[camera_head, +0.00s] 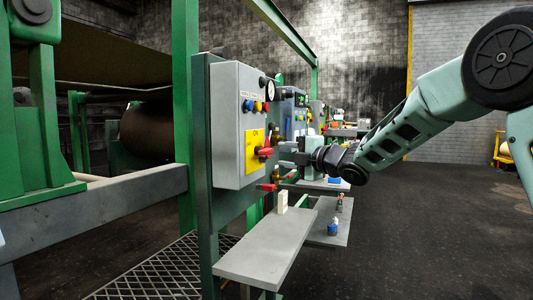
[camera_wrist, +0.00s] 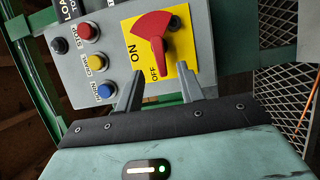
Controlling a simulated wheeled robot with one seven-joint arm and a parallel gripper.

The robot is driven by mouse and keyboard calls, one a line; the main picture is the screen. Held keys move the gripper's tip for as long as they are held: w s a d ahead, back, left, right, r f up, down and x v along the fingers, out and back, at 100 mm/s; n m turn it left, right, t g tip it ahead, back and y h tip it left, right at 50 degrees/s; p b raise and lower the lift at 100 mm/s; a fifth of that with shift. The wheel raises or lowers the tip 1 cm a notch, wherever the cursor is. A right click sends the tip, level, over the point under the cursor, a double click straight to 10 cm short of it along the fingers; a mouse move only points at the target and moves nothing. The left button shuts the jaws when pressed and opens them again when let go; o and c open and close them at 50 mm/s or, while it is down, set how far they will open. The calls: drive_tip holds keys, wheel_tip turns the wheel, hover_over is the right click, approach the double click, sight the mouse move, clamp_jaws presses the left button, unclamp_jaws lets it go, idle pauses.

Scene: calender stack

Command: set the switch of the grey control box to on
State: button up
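The grey control box (camera_head: 228,110) is mounted upright on a green post. Its face also fills much of the wrist view (camera_wrist: 120,20). A yellow plate (camera_wrist: 184,60) on it bears the words ON and OFF. The red switch (camera_wrist: 157,52) sits on this plate, and its handle end lies beside the word OFF. In the head view the switch (camera_head: 265,152) sticks out from the box. My gripper (camera_wrist: 160,71) is open and empty, with one finger on each side of the handle end; contact cannot be told. It also shows in the head view (camera_head: 281,156).
Push-buttons, including a red one (camera_wrist: 89,31) and a blue one (camera_wrist: 105,91), sit beside the plate. Below the box are a red-handled valve (camera_head: 266,187) and a grey shelf (camera_head: 262,250) with a cream block (camera_head: 283,201). More panels stand behind. The floor at right is clear.

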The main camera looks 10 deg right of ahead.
sight(270, 152)
drive_tip(key=x, duration=0.8)
drive_tip(key=shift+a, duration=0.1)
drive_tip(key=shift+s, duration=0.1)
clamp_jaws()
